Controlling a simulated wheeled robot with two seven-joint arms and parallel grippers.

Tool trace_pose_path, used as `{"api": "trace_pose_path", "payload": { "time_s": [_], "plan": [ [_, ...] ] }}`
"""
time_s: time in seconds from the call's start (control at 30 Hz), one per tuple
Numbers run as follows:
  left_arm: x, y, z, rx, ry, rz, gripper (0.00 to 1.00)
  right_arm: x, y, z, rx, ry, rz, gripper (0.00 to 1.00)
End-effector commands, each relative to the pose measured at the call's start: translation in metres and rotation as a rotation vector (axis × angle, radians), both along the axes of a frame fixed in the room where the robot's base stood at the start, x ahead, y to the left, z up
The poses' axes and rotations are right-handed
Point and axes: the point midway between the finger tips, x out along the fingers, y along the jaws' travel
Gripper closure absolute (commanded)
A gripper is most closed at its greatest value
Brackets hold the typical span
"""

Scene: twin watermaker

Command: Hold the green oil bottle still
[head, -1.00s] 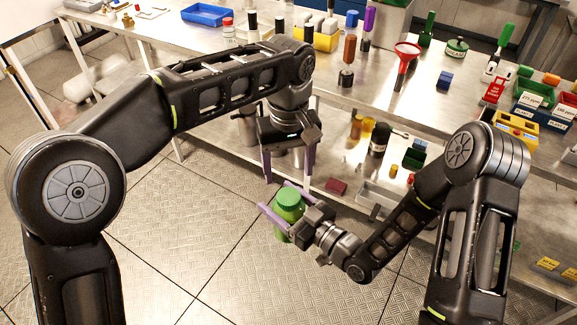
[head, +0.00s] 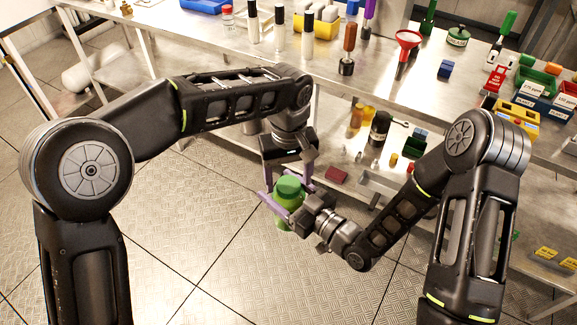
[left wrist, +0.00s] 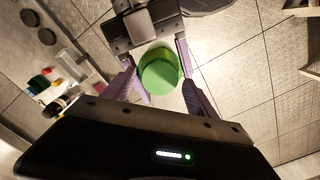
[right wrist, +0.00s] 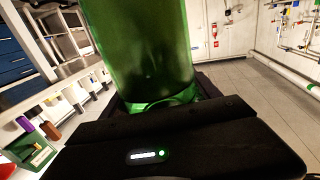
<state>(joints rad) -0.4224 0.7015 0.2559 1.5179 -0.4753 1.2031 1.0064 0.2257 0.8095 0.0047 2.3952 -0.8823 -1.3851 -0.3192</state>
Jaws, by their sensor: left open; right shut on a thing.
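The green oil bottle (head: 288,206) is held upright in the air, in front of the workbench. My right gripper (head: 286,212) is shut on its body; the bottle fills the upper middle of the right wrist view (right wrist: 140,50). My left gripper (head: 289,180) points down from above, with its purple fingers apart around the bottle's green cap (head: 288,186). In the left wrist view the cap (left wrist: 160,72) lies between the two open fingers (left wrist: 158,78), with gaps beside it. Whether a finger touches the cap cannot be seen.
The steel workbench (head: 300,62) stands behind, carrying a red funnel (head: 408,40), brown-handled tool and several bottles. The floor around the bottle is clear.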

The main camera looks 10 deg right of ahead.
Motion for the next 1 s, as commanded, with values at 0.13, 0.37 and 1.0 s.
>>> {"api": "trace_pose_path", "payload": {
  "time_s": [0.13, 0.37, 1.0],
  "plan": [
    [-0.0003, -0.0002, -0.0064, -0.001, 0.0, 0.0, 0.33, 0.0002, 0.0003, 0.0012, 0.001, -0.003, 0.0, 1.0],
    [-0.0002, -0.0002, -0.0067, -0.001, 0.0, 0.0, 0.33, 0.0002, 0.0003, 0.0011, 0.001, -0.003, 0.0, 1.0],
    [-0.0001, -0.0002, -0.0064, -0.001, 0.0, 0.0, 0.84, 0.0002, 0.0003, 0.0011, 0.001, -0.003, 0.001, 1.0]
  ]
}}
